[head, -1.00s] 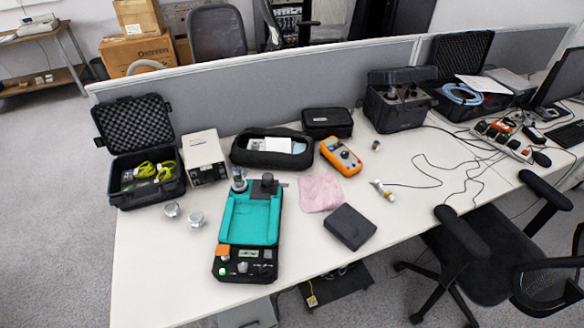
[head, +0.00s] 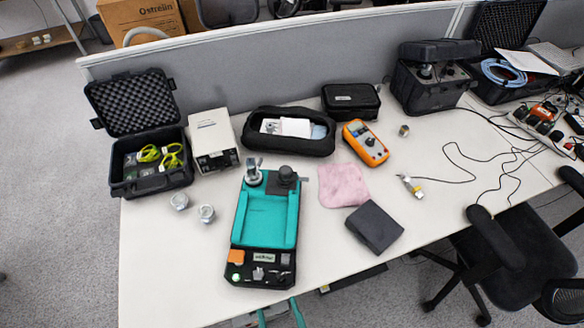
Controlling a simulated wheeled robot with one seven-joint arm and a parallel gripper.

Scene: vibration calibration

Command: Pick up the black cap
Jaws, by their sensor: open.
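A dark round piece, which looks like the black cap (head: 287,174), stands at the far right end of the teal-and-black calibration unit (head: 265,220) in the head view. A silver cylindrical part (head: 254,170) stands just left of it. The tips of my gripper (head: 280,308), two thin teal fingers, show at the bottom edge in front of the table. They are spread apart with nothing visible between them, well short of the cap. The rest of my gripper is out of frame.
Two small metal cylinders (head: 207,213) stand left of the unit. A pink cloth (head: 343,185) and a dark flat box (head: 374,228) lie to its right. A black pouch (head: 288,145) and an orange meter (head: 366,143) are behind. The table's front left is clear.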

